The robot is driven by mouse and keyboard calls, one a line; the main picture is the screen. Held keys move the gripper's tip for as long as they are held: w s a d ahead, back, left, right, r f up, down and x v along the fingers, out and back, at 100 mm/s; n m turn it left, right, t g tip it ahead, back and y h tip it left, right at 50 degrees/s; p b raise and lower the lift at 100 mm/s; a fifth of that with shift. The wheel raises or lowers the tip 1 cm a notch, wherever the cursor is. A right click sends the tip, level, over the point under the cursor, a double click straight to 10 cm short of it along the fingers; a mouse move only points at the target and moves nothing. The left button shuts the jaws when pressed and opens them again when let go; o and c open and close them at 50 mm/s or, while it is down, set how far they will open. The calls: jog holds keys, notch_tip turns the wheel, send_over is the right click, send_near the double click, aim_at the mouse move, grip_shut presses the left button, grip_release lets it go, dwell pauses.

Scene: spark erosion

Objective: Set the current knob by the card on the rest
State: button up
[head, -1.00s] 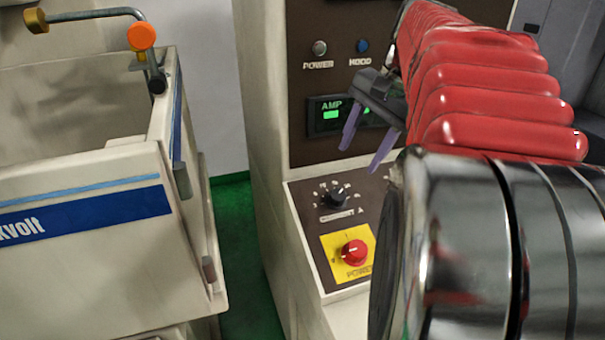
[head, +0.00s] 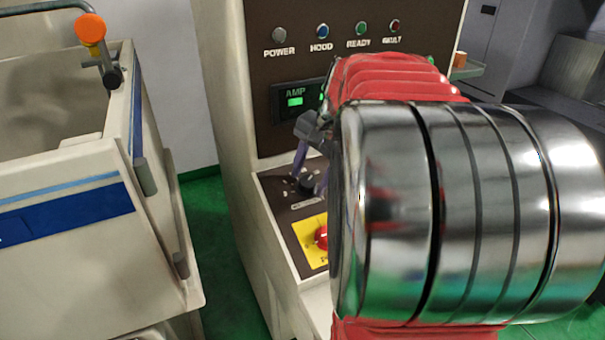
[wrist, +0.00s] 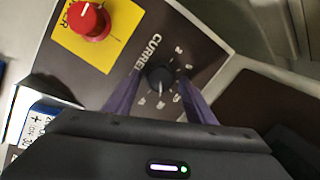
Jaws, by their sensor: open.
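The black current knob (head: 308,187) sits on the sloped brown panel of the cream cabinet. In the wrist view the current knob (wrist: 159,78) lies between my two purple fingers, with a pale pointer line toward the bottom of the picture. My gripper (head: 311,172) is open, one finger on each side of the knob; I cannot tell if either touches it. The gripper also shows in the wrist view (wrist: 160,98). The dial numbers are too blurred to read surely. A blue-and-white printed piece (wrist: 42,118) shows at lower left of the wrist view; I cannot tell if it is the card.
A red knob (head: 321,238) on a yellow plate (head: 310,228) sits close in front of the current knob. An AMP display (head: 295,101) glows green above. A cream tank (head: 75,180) stands at left. My arm hides the panel's right side.

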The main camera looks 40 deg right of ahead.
jog(key=shift+f, duration=0.2)
jog(key=shift+c, duration=0.6)
jog(key=c, duration=1)
